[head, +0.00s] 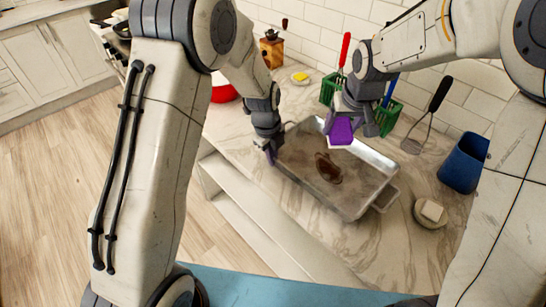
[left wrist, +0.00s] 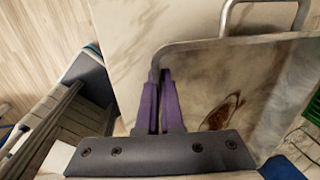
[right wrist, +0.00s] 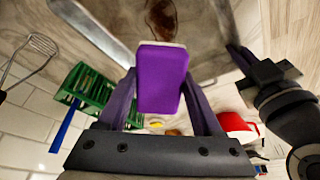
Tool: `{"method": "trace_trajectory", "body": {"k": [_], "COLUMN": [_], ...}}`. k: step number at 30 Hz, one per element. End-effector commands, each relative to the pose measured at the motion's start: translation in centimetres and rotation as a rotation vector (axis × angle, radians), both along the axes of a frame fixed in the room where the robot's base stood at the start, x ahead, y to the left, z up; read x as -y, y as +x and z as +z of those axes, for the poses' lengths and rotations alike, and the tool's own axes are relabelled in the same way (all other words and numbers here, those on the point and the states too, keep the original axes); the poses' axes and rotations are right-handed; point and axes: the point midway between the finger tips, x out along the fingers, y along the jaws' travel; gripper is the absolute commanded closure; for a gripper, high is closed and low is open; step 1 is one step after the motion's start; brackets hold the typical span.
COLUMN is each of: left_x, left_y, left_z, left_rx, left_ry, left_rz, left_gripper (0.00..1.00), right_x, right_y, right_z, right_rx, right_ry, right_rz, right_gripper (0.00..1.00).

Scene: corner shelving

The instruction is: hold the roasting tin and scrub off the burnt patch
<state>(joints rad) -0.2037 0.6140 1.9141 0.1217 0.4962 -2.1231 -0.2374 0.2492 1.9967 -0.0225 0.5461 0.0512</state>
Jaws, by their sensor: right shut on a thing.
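The grey metal roasting tin (head: 345,200) lies on the marble counter, with a dark brown burnt patch (head: 327,168) on its floor. The patch also shows in the left wrist view (left wrist: 222,112). My left gripper (head: 270,153) is at the tin's left edge; in the left wrist view its purple fingers (left wrist: 160,105) are close together on the rim near a corner. My right gripper (head: 345,118) is shut on a purple sponge (right wrist: 160,80) with a pale underside. The sponge (head: 341,130) is over the far part of the tin, apart from the patch in the picture.
A green caddy (right wrist: 85,95) with brushes stands behind the tin. A red bowl (head: 222,90) and a yellow sponge (head: 301,76) are further back left.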

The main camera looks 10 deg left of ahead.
Motion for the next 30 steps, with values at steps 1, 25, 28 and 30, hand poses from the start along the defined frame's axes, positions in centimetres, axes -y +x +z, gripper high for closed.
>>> {"method": "trace_trajectory", "body": {"k": [1,25,28,30], "left_x": [0.00,0.00,0.00,0.00], "left_y": [0.04,0.05,0.05,0.04], "left_z": [0.05,0.07,0.07,0.05], "left_rx": [0.001,0.001,0.001,0.001], "left_ry": [0.000,0.000,0.000,0.000], "left_rz": [0.000,0.000,0.000,0.000], "left_gripper": [1.00,1.00,0.77,0.71], "right_x": [0.00,0.00,0.00,0.00], "right_y": [0.01,0.00,0.00,0.00], "right_z": [0.01,0.02,0.02,0.02], "right_rx": [0.000,0.000,0.000,0.000], "right_ry": [0.000,0.000,0.000,0.000], "right_rz": [0.000,0.000,0.000,0.000], "right_gripper": [0.93,0.93,0.93,0.93]}}
